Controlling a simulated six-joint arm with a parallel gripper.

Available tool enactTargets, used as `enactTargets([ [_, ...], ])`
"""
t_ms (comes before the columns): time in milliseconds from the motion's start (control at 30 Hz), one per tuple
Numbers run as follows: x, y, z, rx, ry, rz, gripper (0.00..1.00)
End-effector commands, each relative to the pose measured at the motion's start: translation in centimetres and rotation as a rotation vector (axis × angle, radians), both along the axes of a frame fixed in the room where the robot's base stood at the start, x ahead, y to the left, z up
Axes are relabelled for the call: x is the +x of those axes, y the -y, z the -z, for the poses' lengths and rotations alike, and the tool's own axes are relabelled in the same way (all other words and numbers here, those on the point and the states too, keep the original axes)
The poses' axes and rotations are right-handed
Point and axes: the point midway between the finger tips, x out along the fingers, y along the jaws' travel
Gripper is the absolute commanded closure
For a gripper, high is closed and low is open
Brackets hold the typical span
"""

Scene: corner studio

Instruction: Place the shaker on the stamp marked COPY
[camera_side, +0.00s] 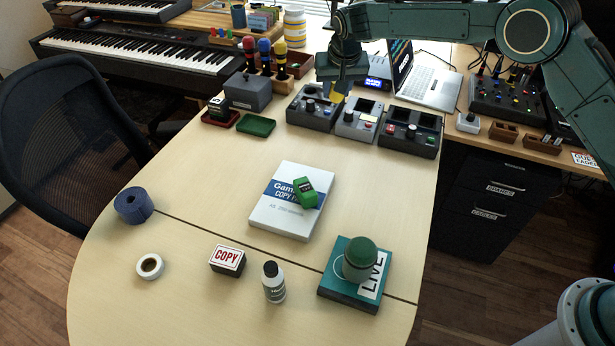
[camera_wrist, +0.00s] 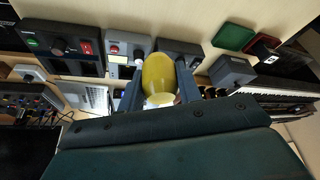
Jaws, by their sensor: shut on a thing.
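The shaker, a yellow egg-like body (camera_wrist: 158,75), is between the two fingers of my gripper (camera_wrist: 160,88) in the wrist view. In the side view only a bit of yellow (camera_side: 341,84) shows at my gripper (camera_side: 339,88), high over the back of the table by the grey devices. My gripper is shut on the shaker. The stamp marked COPY (camera_side: 227,260) is a dark block with a white top and red lettering. It stands at the front left of the table, well apart from my gripper, with nothing on its top.
A small bottle (camera_side: 274,282) stands close right of the stamp, and a white tape roll (camera_side: 150,266) lies to its left. A white book (camera_side: 285,222) with a green item lies behind. A teal LIVE book (camera_side: 340,293) bears a green-domed object. Grey devices (camera_side: 357,119) line the back.

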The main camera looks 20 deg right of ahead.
Motion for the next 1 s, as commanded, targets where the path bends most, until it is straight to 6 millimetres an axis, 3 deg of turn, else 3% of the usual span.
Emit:
enactTargets([
  [167,-0.2,-0.8,-0.1,0.0,-0.001,-0.021,0.88],
  [367,-1.0,-4.1,-0.4,0.001,-0.003,-0.115,0.88],
  [667,-4.5,-13.6,-1.6,0.002,-0.008,-0.394,0.88],
  [1000,-11.2,-24.8,-3.0,0.001,-0.01,-0.758,0.88],
])
